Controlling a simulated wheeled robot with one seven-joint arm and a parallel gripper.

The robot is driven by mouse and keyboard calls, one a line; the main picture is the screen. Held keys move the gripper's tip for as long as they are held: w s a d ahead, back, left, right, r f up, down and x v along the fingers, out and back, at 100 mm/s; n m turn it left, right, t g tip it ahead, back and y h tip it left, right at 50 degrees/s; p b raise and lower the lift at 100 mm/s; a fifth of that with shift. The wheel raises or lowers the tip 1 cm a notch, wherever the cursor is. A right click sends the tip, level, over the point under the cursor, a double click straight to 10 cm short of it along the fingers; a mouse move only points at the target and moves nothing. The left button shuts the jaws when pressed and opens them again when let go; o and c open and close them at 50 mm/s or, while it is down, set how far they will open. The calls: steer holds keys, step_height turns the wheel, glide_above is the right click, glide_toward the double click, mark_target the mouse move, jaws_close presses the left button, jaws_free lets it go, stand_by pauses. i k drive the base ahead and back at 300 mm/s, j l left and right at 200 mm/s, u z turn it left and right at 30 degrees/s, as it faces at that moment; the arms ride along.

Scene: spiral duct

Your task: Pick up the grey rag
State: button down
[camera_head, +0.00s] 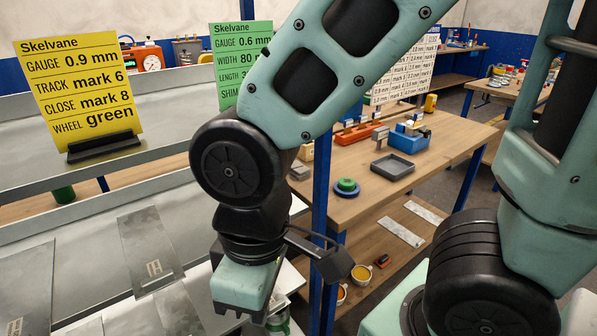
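My gripper (243,300) hangs at the lower middle, pointing down beside the shelf edge. Its fingers are mostly hidden by the hand's teal body, so I cannot see whether it is open or holds anything. I cannot make out a grey rag for certain in this view. A pale patch and a green item show just right of and below the hand, partly covered by it, and are too small to identify.
A yellow sign (84,88) and a green sign (238,62) stand on the grey shelving at left. Metal plates (148,248) lie on the lower shelf. A wooden bench (432,150) at right holds a dark tray (392,166) and a green-and-blue round part (346,187). A blue post (320,190) stands close to my arm.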

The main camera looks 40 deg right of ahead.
mark_target(300, 172)
steer(key=i+l, duration=0.1)
steer(key=l, duration=0.55)
steer(key=i+l, duration=0.15)
steer(key=l, duration=0.5)
steer(key=i+l, duration=0.1)
steer(key=l, duration=0.55)
steer(key=i+l+u, duration=0.1)
steer(key=l, duration=0.55)
steer(key=i+l, duration=0.1)
steer(key=l, duration=0.55)
steer(key=u, duration=0.45)
steer(key=i+l+u, duration=0.1)
steer(key=u, duration=0.35)
steer(key=l+u, duration=0.2)
steer(key=u, duration=0.3)
steer(key=i, duration=0.35)
